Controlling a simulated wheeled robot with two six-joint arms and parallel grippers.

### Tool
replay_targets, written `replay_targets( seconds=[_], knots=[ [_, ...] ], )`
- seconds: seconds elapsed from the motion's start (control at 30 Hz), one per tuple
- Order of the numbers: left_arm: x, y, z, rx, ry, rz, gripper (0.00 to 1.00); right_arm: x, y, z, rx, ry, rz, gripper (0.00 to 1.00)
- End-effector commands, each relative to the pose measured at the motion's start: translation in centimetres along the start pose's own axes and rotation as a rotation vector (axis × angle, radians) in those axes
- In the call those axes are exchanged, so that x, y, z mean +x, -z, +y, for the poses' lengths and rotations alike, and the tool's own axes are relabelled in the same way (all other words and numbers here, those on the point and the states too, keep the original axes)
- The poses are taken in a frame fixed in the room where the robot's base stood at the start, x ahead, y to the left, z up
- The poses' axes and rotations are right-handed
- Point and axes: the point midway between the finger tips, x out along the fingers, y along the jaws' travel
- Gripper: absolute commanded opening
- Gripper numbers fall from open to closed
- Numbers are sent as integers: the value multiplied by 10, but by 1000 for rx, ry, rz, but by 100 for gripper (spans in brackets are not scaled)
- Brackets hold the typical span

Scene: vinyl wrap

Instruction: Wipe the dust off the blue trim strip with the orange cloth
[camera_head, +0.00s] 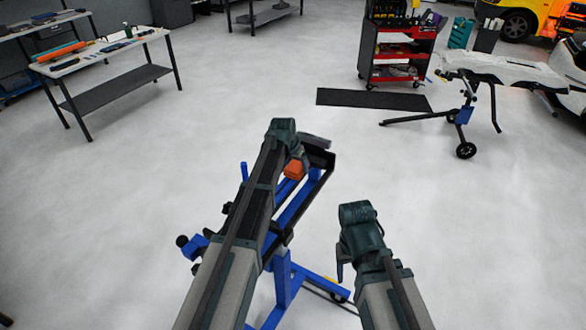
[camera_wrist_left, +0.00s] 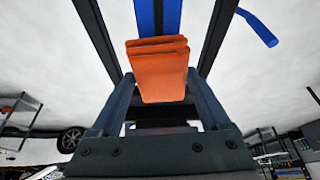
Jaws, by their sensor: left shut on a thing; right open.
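The orange cloth (camera_head: 294,170) is a small folded pad. My left gripper (camera_head: 300,163) is shut on it; in the left wrist view the cloth (camera_wrist_left: 162,78) sits between the two fingers. The blue trim strip (camera_head: 297,200) lies along a stand between dark rails, and it also shows in the left wrist view (camera_wrist_left: 158,14) just beyond the cloth. I cannot tell whether cloth and strip touch. My left arm hides part of the strip, and no dust can be made out. My right gripper (camera_head: 342,264) is open and empty, to the right of the stand.
The blue stand (camera_head: 283,280) has a wheeled base on the pale floor. A workbench (camera_head: 110,45) with tools is at the far left. A red tool cart (camera_head: 397,50), a black mat (camera_head: 372,99) and a wheeled trestle (camera_head: 465,115) are at the back right. The floor between is clear.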

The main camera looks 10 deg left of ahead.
Motion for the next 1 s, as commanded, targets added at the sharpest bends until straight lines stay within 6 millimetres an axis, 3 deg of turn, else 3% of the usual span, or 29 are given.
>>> replay_targets(
  seconds=[0.1, 0.47, 0.8, 1.0],
  knots=[
    [3, 10, 0, 0, 0, 0, 36, -1, 0, 0, 0, 0, 0, 64],
    [6, 16, 1, 0, 0, 0, 36, 0, 0, 0, 0, 0, 0, 64],
    [19, 40, 2, 0, 0, 0, 36, 2, 0, 0, 0, 0, 0, 64],
    [20, 41, 3, 0, 0, 0, 36, 2, 0, 0, 0, 0, 0, 64]
  ],
)
